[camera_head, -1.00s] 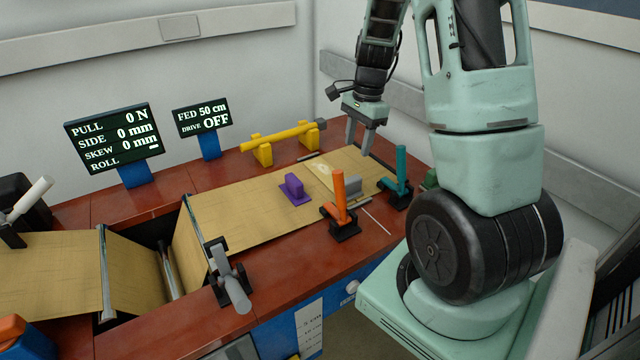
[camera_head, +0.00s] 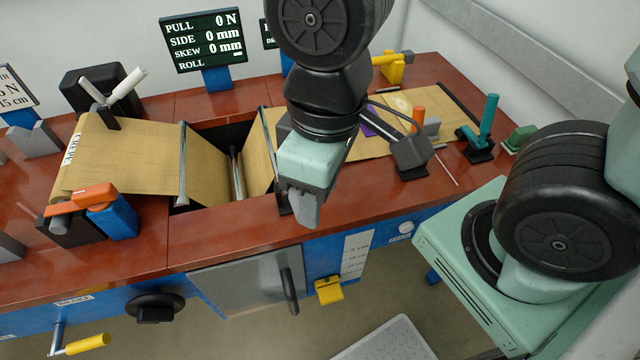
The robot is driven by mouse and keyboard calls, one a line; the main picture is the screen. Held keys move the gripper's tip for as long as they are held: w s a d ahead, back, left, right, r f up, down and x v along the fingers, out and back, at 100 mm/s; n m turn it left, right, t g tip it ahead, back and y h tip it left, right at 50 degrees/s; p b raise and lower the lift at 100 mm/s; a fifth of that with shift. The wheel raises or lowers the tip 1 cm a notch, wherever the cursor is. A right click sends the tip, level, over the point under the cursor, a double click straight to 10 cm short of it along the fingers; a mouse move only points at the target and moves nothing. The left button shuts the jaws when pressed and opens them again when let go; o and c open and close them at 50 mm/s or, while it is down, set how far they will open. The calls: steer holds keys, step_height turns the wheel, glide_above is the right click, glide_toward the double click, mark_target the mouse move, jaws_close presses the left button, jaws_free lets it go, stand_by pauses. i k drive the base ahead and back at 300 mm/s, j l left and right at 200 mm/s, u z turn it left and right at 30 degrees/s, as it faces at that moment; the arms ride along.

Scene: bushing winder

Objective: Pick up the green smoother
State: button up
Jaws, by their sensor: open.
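The green smoother (camera_head: 519,137) appears to be the small dark green block at the right end of the red-brown table, beside the teal-handled clamp. My gripper (camera_head: 303,212) hangs in front of the middle of the table, near its front edge, fingers pointing down. It is far to the left of the green block and holds nothing that I can see. The fingers overlap in this view, so the gap between them is hard to see.
The teal-handled clamp (camera_head: 484,130) stands just left of the green block. A dark opening with rollers (camera_head: 237,172) lies left of my gripper. A yellow crank (camera_head: 85,344) sticks out at lower left.

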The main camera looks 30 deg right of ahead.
mark_target(512, 145)
steer(key=z, duration=1.75)
